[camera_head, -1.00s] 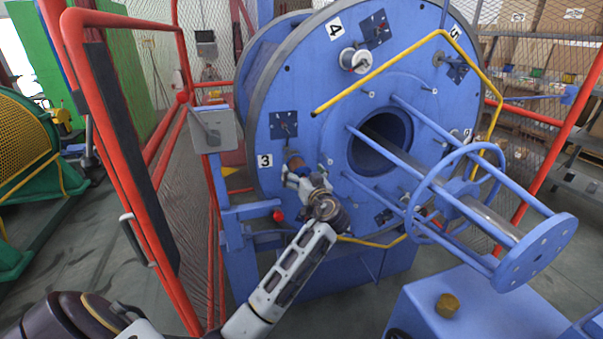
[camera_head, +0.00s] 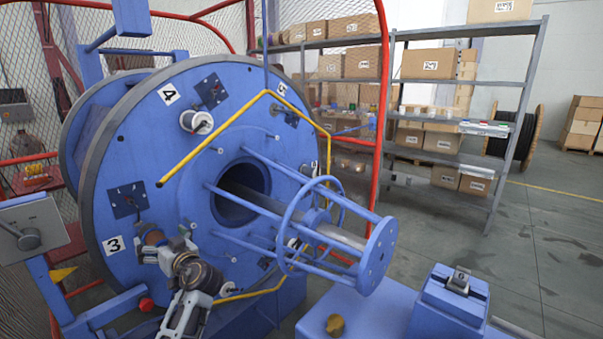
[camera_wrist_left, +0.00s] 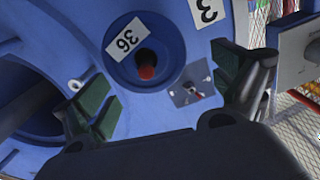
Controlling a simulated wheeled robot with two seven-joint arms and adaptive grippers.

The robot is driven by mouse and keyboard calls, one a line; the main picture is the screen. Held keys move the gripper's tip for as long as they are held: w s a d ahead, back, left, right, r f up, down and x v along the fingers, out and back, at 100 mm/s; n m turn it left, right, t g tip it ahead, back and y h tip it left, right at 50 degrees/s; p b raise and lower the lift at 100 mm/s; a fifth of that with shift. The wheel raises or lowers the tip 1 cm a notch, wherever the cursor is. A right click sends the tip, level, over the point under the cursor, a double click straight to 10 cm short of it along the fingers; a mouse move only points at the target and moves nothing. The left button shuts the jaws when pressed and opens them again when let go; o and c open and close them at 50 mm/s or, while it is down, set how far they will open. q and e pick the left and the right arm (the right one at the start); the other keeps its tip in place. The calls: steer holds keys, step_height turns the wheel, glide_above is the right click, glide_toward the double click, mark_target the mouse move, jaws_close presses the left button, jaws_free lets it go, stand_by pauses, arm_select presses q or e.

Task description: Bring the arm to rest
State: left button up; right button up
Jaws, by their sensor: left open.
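My left gripper (camera_head: 172,248) is in front of the lower left of the large blue disc (camera_head: 120,180), right of the number 3 label (camera_head: 113,245). In the left wrist view the gripper (camera_wrist_left: 168,92) has its two dark green finger pads wide apart, with nothing held. Ahead of it are a 36 label (camera_wrist_left: 124,39) and a round hole with a red tip (camera_wrist_left: 147,72) in a blue face. A small metal plate (camera_wrist_left: 194,84) lies close to the right finger. My left forearm comes up from the bottom edge. My right arm is not seen.
The blue tube frame (camera_head: 377,262) juts out from the disc, with a yellow bent bar (camera_head: 215,139) above. A grey control box (camera_head: 30,232) stands at left. A blue housing (camera_head: 370,315) is at the front.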

arm_select(q)
steer(key=shift+r+p, duration=3.1)
steer(key=shift+r, duration=0.25)
steer(key=shift+r+p, duration=0.4)
steer(key=shift+r, duration=0.05)
